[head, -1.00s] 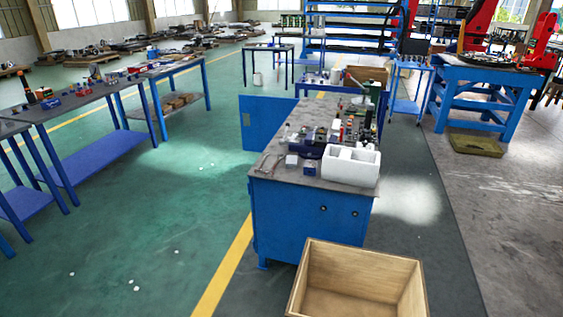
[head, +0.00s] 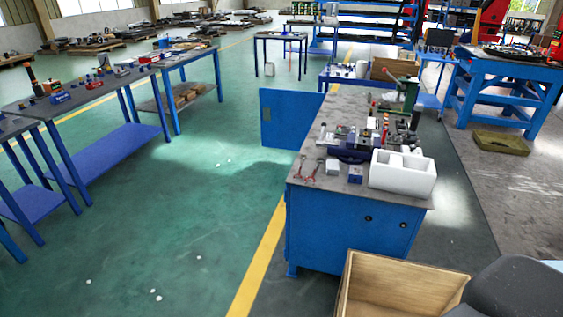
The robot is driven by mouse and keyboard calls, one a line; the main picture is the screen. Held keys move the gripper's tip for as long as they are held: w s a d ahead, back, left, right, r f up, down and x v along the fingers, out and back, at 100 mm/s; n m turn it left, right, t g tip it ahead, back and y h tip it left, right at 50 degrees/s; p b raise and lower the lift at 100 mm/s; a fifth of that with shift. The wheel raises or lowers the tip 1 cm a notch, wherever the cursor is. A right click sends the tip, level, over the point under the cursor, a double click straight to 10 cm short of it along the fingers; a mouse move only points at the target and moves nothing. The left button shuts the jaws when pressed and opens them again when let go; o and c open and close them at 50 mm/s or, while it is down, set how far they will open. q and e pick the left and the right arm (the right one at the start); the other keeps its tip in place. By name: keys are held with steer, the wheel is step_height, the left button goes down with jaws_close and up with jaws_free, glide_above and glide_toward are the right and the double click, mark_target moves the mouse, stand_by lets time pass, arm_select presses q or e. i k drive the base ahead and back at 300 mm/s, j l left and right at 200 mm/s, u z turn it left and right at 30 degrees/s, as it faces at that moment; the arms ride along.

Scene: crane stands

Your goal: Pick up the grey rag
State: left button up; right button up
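I cannot make out a grey rag anywhere in the head view. Neither of my grippers is in view. A dark grey rounded shape at the lower right looks like part of my own arm, with no fingers showing. It hides part of the wooden crate.
A blue workbench (head: 330,235) holds a white foam box (head: 402,180), pliers-like tools (head: 309,170) and small parts. An open wooden crate (head: 400,295) stands in front of it. Blue tables (head: 110,155) line the left. The green floor (head: 190,210) between is clear.

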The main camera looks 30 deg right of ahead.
mark_target(333, 164)
steer(key=i+j+u, duration=0.35)
steer(key=i, duration=0.15)
steer(key=i+u, duration=0.35)
steer(key=i, duration=0.15)
steer(key=i+z, duration=0.65)
steer(key=i+j+z, duration=0.35)
steer(key=i+z, duration=0.25)
steer(key=z, duration=0.15)
steer(key=i+j+z, duration=0.1)
steer(key=i+z, duration=0.25)
steer(key=i+j+z, duration=0.15)
steer(key=z, duration=0.25)
steer(key=i+j+z, duration=0.55)
steer(key=z, duration=0.15)
steer(key=j, duration=0.1)
